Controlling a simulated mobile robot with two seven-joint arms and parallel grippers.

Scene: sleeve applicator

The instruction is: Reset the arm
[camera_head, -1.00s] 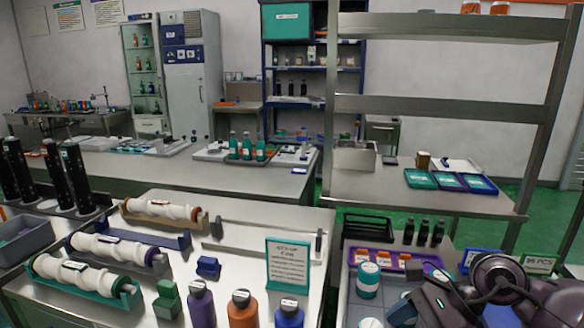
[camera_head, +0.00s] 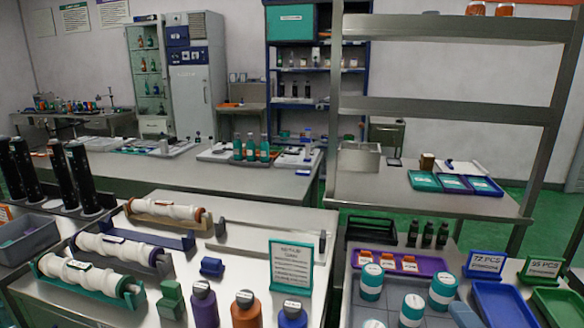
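Neither my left gripper nor my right gripper shows in the head view. No arm of mine is clearly visible. A small dark grey shape (camera_head: 466,314) shows at the bottom edge, right of the white and teal jars; I cannot tell what it is. Teal-banded white jars (camera_head: 443,287) stand upright on the right-hand table. Beside them are a blue tray (camera_head: 500,301) with a "72 PCS" sign (camera_head: 485,265) and a green tray (camera_head: 561,305) with a "95 PCS" sign (camera_head: 542,268).
A purple tray (camera_head: 440,275) with small orange-labelled items and several black bottles (camera_head: 428,234) stand behind the jars. Three roller holders (camera_head: 92,275) and purple, orange and blue bottles (camera_head: 246,311) occupy the left table. A teal-framed sign (camera_head: 291,267) stands at its right edge. A metal shelf frame (camera_head: 450,105) rises behind.

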